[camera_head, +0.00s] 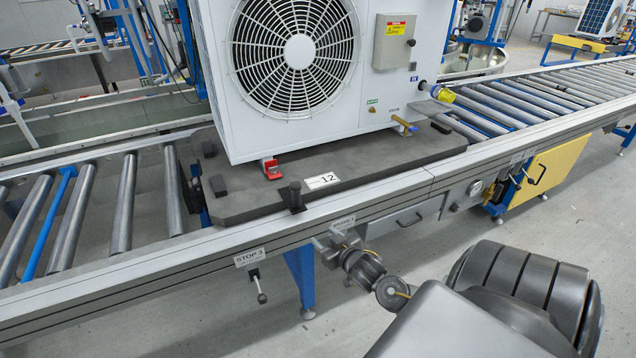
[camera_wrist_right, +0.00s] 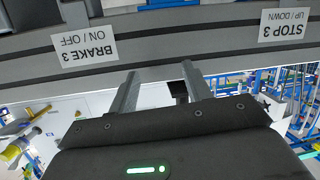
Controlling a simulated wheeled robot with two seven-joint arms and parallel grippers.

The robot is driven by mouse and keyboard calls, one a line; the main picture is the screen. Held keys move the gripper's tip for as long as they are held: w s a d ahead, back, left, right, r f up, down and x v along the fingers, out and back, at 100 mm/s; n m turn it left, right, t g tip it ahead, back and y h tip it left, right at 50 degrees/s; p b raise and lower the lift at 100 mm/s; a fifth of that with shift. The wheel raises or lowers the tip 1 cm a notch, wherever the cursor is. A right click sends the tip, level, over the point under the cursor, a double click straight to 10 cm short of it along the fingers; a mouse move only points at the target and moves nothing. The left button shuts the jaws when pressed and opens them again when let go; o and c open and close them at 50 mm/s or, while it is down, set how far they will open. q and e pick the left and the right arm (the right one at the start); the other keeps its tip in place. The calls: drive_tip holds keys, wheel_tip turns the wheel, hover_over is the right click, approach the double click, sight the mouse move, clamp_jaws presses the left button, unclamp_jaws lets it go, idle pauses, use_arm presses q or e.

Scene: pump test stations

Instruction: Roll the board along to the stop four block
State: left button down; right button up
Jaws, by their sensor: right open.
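The dark grey board (camera_head: 235,202) lies on the roller conveyor and bears a white fan unit (camera_head: 295,60) and a label reading 12 (camera_head: 323,180). A black upright post (camera_head: 296,195) stands at its near edge. A dark block (camera_head: 195,185) is by its left end; I cannot tell if they touch. I cannot make out a block marked stop four. My right gripper (camera_head: 331,235) is at the conveyor's front rail, below the BRAKE 3 sign (camera_wrist_right: 86,47). In the right wrist view its two fingers (camera_wrist_right: 158,72) are apart with nothing held. My left gripper is out of view.
A STOP 3 sign (camera_head: 250,257) with a small lever (camera_head: 260,288) under it is on the front rail. Bare rollers (camera_head: 123,200) lie left of the board, with a blue bar (camera_head: 48,220) among them. More rollers (camera_head: 530,100) run to the right. A yellow cabinet (camera_head: 553,172) stands below.

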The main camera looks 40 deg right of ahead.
sight(299, 193)
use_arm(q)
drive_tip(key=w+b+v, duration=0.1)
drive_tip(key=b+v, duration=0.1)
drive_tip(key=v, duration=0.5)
use_arm(e)
wheel_tip(299, 193, up, 12)
drive_tip(key=a+t, duration=0.2)
drive_tip(key=t, duration=0.1)
drive_tip(key=shift+y, duration=0.4)
drive_tip(key=w, duration=0.3)
drive_tip(key=w+b, duration=0.1)
drive_tip(key=w, duration=0.2)
drive_tip(key=w+d, duration=0.1)
drive_tip(key=w, duration=0.3)
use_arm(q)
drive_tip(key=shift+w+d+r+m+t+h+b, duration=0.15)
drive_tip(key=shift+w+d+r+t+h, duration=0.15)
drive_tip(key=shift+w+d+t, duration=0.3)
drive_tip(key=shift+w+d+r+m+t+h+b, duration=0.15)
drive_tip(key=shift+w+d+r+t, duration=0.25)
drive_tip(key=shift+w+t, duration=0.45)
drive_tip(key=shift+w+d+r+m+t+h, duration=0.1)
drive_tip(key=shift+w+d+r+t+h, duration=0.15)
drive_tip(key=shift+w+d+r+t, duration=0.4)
use_arm(e)
drive_tip(key=shift+w+d, duration=0.1)
drive_tip(key=shift+w, duration=0.65)
